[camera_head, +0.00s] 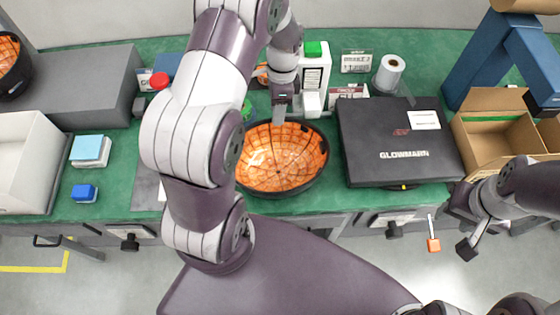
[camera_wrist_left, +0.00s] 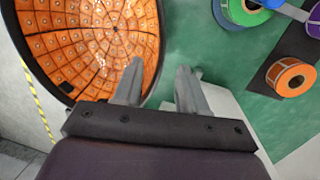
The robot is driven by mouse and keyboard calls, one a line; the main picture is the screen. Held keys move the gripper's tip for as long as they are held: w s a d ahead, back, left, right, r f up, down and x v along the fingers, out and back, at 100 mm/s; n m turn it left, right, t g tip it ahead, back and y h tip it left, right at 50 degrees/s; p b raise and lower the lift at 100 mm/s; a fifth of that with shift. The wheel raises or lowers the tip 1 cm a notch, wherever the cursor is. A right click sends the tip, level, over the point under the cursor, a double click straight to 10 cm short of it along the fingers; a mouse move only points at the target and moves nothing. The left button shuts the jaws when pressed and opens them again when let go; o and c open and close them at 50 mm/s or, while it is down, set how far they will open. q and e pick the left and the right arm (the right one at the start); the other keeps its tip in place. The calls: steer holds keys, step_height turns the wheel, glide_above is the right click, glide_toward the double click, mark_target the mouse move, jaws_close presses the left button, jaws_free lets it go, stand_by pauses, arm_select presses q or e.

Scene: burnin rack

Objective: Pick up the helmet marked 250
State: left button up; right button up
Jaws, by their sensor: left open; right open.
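A dark round helmet (camera_head: 282,165) lies open side up on the green bench, its orange gridded inside showing. It also fills the upper left of the left wrist view (camera_wrist_left: 95,35). A second such helmet (camera_head: 12,68) sits on the grey block at the far left, cut by the picture edge. I cannot read the number 250 on either. My left gripper (camera_head: 280,112) is open at the far rim of the middle helmet; in the wrist view its fingers (camera_wrist_left: 160,88) appear one over the rim, one over the bench. Contact is unclear. My right gripper (camera_head: 460,228) is open and empty at the front right.
A black laptop-like case (camera_head: 400,150) lies right of the middle helmet. An open cardboard box (camera_head: 495,125) stands farther right. A white roll (camera_head: 389,72) and a white-and-green bottle (camera_head: 315,70) stand behind. A white bin (camera_head: 25,160) is at left. Orange tape (camera_wrist_left: 290,77) lies nearby.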

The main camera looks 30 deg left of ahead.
mark_target(274, 131)
arm_select(q)
steer(key=f, duration=0.1)
steer(key=s+f, duration=0.1)
steer(key=f+p, duration=0.1)
steer(key=f, duration=0.1)
steer(key=shift+s+a+f, duration=0.1)
steer(key=shift+s+a, duration=0.05)
steer(key=shift+s, duration=0.2)
steer(key=shift+w+f, duration=0.1)
steer(key=shift+f, duration=0.25)
jaws_close()
